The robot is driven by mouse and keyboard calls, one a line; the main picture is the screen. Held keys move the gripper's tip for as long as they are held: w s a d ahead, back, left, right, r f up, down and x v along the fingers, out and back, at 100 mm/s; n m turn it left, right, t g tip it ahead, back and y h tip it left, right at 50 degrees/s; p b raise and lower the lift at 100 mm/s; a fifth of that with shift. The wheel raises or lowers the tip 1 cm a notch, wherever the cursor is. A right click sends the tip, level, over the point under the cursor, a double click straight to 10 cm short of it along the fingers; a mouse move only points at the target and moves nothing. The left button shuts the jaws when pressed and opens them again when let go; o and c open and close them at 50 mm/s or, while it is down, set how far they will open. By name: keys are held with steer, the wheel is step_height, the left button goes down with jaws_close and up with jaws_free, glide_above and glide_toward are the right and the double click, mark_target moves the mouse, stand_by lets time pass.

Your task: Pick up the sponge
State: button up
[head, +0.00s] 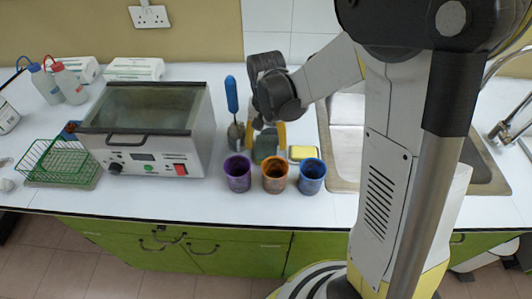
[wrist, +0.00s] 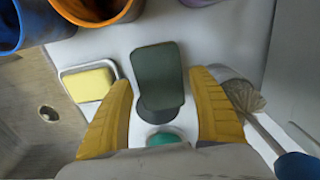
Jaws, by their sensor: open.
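A yellow block that looks like the sponge (head: 302,152) lies in a small pale dish on the counter, left of the sink. It also shows in the wrist view (wrist: 90,84), left of my left finger and outside the jaws. My gripper (head: 265,138) points down at the counter with its yellow fingers open. A dark green-grey object (wrist: 158,75) with a rounded base stands between and beyond the fingers in the wrist view, apparently not gripped. It shows partly in the head view (head: 264,147). A teal round thing (wrist: 163,138) is partly hidden by my gripper.
Purple (head: 237,173), orange (head: 275,174) and blue (head: 311,176) cups stand in front. A blue-handled brush (head: 232,95) stands just left of my gripper. A metal bath (head: 150,130) is farther left. The sink (head: 345,125) is to the right.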

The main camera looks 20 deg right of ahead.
steer(key=shift+f, duration=0.7)
steer(key=shift+r, duration=0.1)
steer(key=c, duration=0.6)
steer(key=shift+o, duration=0.2)
steer(key=shift+r+p, duration=0.3)
steer(key=shift+r, duration=0.3)
step_height(320, 180, up, 3)
steer(key=shift+f+p, duration=0.1)
steer(key=shift+p, duration=0.7)
steer(key=s+d+r+p, duration=0.3)
steer(key=s+d+r, duration=0.3)
steer(key=d, duration=0.4)
steer(key=shift+r+p, duration=0.4)
steer(key=shift+r, duration=0.1)
